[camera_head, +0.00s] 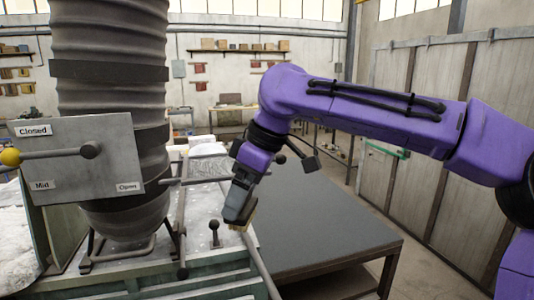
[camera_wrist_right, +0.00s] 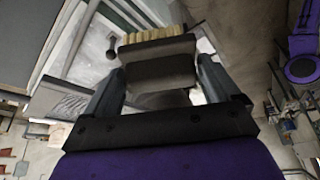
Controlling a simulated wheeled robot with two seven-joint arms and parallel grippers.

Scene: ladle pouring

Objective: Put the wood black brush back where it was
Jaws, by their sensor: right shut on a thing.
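My right gripper (camera_head: 238,212) comes in from the right and points down over the near right edge of the machine table. It is shut on the brush, whose pale bristles (camera_head: 244,225) just show at the fingertips. In the right wrist view the brush (camera_wrist_right: 160,62) sits between the two fingers, with a dark body and a row of tan bristles pointing away from the gripper. The gripper hides most of the brush in the head view. I cannot tell whether the bristles touch anything. My left gripper is not in view.
A large ribbed duct (camera_head: 110,90) and a lever panel (camera_head: 80,158) stand at the left. A small black-knobbed lever (camera_head: 215,235) is close to the gripper. A bare dark grey table (camera_head: 325,225) lies to the right. Wall panels (camera_head: 425,115) stand farther right.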

